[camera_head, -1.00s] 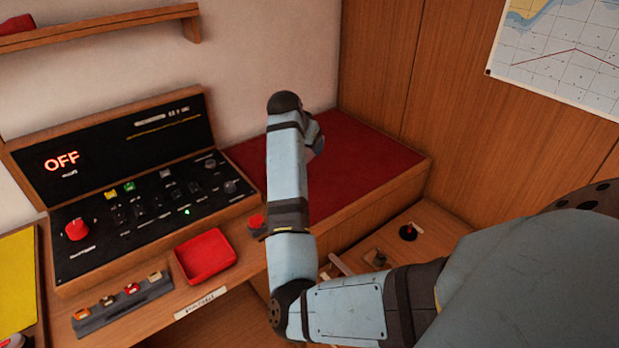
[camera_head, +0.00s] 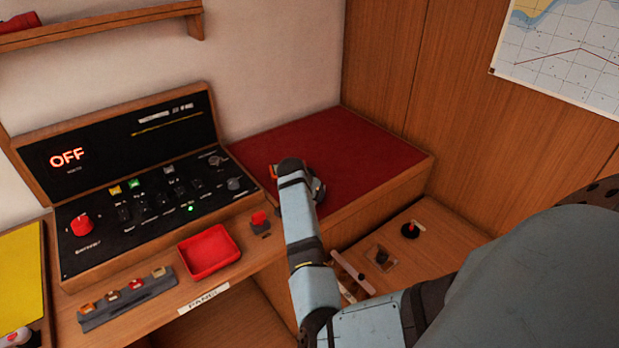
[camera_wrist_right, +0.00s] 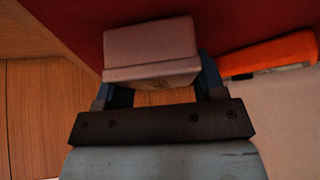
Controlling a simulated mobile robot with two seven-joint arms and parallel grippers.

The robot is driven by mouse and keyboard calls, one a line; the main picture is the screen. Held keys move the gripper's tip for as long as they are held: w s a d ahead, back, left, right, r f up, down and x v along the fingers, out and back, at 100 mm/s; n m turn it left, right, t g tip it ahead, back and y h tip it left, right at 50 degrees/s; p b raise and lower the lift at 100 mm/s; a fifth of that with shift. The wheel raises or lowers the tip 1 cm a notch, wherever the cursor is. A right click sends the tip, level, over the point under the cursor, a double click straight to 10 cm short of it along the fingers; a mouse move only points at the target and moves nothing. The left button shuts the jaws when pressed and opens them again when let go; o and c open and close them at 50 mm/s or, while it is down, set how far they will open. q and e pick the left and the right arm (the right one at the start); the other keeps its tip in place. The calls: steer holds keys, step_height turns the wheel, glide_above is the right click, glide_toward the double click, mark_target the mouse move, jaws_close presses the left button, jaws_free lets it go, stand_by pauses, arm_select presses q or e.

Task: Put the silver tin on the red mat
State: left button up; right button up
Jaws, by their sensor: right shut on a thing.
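The silver tin (camera_wrist_right: 150,45) is a pale, box-shaped thing in the right wrist view, tinted pinkish by the light. My right gripper (camera_wrist_right: 155,72) is shut on it, with one blue finger on each side. The red mat (camera_head: 345,145) covers the top of the wooden bench in the head view, and it shows behind the tin in the wrist view (camera_wrist_right: 255,20). In the head view my right wrist is over the mat's front edge and hides most of the gripper and the tin. I cannot tell whether the tin touches the mat. My left gripper is not in view.
An orange object (camera_wrist_right: 268,54) is close to the right of the tin. The control panel (camera_head: 150,205) reading OFF, a red tray (camera_head: 209,252) and a red button (camera_head: 259,220) are to the left. Most of the mat is clear.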

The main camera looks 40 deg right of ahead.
steer(key=shift+f, duration=0.2)
steer(key=o, duration=1)
